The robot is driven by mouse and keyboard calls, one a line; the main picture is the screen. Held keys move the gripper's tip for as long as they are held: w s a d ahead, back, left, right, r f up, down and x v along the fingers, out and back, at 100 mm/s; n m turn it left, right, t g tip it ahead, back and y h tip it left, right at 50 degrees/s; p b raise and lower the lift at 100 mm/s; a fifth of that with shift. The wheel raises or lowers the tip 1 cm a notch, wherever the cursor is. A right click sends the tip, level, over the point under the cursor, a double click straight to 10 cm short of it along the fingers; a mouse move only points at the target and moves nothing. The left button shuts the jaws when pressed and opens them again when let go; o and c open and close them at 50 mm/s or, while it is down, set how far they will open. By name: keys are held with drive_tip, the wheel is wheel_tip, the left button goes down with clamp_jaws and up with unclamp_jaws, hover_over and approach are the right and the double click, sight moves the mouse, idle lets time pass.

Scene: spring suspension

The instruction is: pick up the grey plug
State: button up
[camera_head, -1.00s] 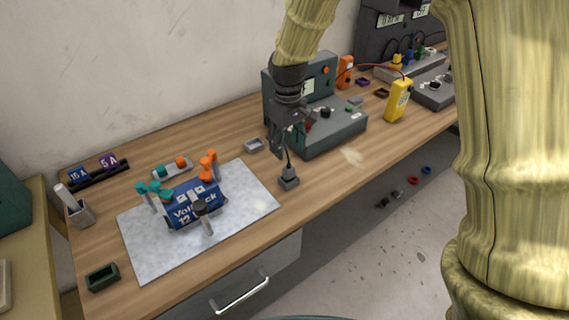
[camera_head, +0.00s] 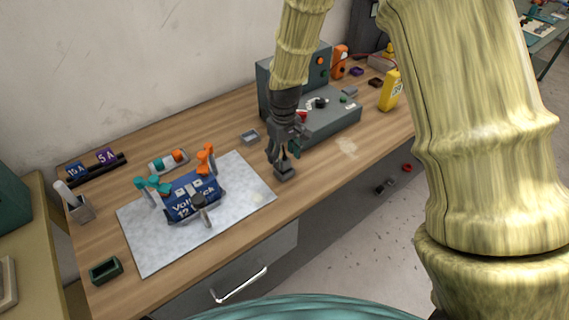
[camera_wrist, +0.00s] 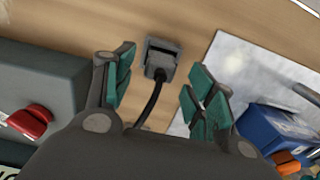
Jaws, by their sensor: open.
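The grey plug (camera_head: 284,173) sits on the wooden bench just right of the light mat's edge. In the wrist view the plug (camera_wrist: 162,56) lies ahead of and between the teal finger pads, with a black cable running from it back toward my palm. My gripper (camera_head: 284,160) points down right over the plug in the head view, where its fingers partly cover the plug and cable. In the wrist view my gripper (camera_wrist: 160,88) is open, with a gap between each finger and the plug.
A blue battery (camera_head: 193,196) with orange and teal clamps stands on the mat (camera_head: 150,255). A grey bench unit (camera_head: 335,122) with a red knob stands close behind my gripper. A small grey tray (camera_head: 250,136) lies nearby. Bare wood is free at the right front.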

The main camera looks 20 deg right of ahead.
sight(285, 165)
drive_tip(key=shift+f+p, duration=0.35)
drive_tip(key=shift+f, duration=1.1)
drive_tip(key=shift+s, duration=0.1)
drive_tip(key=c, duration=1.1)
